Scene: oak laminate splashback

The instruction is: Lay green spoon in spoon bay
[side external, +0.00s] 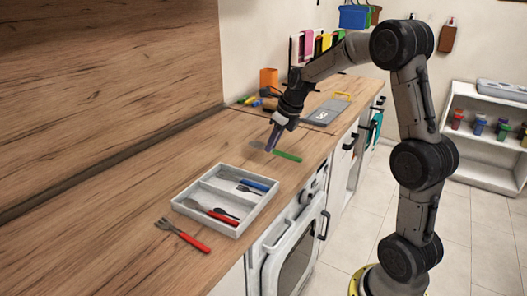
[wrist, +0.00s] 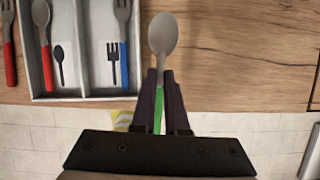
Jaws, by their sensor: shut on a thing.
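The green spoon has a grey bowl (wrist: 163,33) and a green handle (side external: 287,155). My gripper (wrist: 160,76) is shut on it near where the handle meets the neck, with the bowl pointing ahead of the fingers. In the side view my gripper (side external: 270,148) is low over the counter; I cannot tell whether the spoon touches the wood. The white tray (side external: 233,228) stands apart, left of the spoon in both views. Its spoon bay (wrist: 64,22) has a black spoon mark (wrist: 59,50) and holds a red-handled spoon (wrist: 47,70).
The tray's other bay has a fork mark (wrist: 112,50) and a blue-handled fork (wrist: 124,65). A red-handled fork (side external: 182,235) lies on the counter outside the tray. The wood between tray and spoon is clear.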

